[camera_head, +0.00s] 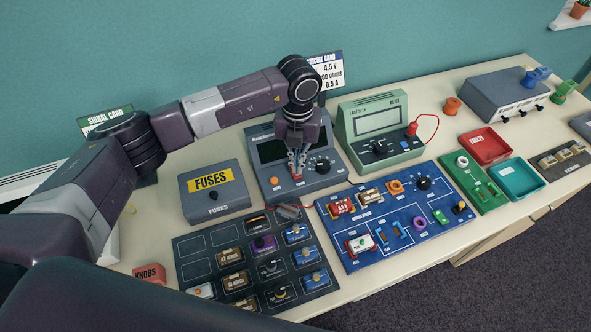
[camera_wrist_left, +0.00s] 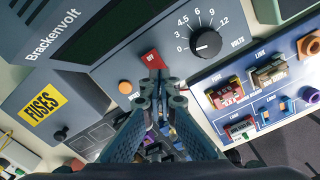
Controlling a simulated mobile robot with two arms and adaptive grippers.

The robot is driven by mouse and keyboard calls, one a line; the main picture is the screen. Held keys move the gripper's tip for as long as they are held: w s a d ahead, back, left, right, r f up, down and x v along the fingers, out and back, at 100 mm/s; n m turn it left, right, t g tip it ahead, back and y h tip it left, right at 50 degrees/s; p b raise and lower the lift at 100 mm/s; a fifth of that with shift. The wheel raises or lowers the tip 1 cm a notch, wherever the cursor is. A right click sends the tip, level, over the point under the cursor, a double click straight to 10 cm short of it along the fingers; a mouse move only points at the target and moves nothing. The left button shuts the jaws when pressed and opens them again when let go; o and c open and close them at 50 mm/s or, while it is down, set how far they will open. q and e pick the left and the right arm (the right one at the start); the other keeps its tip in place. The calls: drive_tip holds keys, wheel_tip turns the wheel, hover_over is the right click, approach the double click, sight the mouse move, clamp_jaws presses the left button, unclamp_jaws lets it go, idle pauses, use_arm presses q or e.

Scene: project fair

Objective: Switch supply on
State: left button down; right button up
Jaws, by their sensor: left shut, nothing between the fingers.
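The Brackenvolt supply (camera_head: 270,196) is a grey-blue box at the back middle of the table. Its display is dark in the left wrist view (camera_wrist_left: 100,32). It has a black volts knob (camera_wrist_left: 206,43), an orange round part (camera_wrist_left: 125,87) and a red switch (camera_wrist_left: 151,59) on its sloping front. My left gripper (camera_head: 297,166) is shut and empty, pointing down at the red switch. In the left wrist view its fingertips (camera_wrist_left: 157,76) are at the switch's lower edge; I cannot tell whether they touch. My right gripper is not in view.
A fuses box (camera_head: 205,203) stands left of the supply and a green meter (camera_head: 362,138) stands right. A parts board (camera_head: 200,271) and a blue circuit board (camera_head: 370,250) lie in front. Red (camera_head: 484,147) and teal (camera_head: 522,183) trays lie to the right.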

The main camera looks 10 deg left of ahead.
use_arm(q)
drive_tip(key=shift+f+b, duration=0.4)
drive_tip(key=shift+f, duration=0.05)
idle(0.6)
drive_tip(key=shift+s+f+b, duration=0.1)
drive_tip(key=shift+f+b, duration=0.55)
drive_tip(key=shift+f, duration=0.15)
drive_tip(key=shift+r, duration=0.2)
drive_tip(key=shift+r+p, duration=0.7)
drive_tip(key=shift+r, duration=0.2)
drive_tip(key=shift+r+p, duration=1.15)
drive_tip(key=shift+r, duration=1.3)
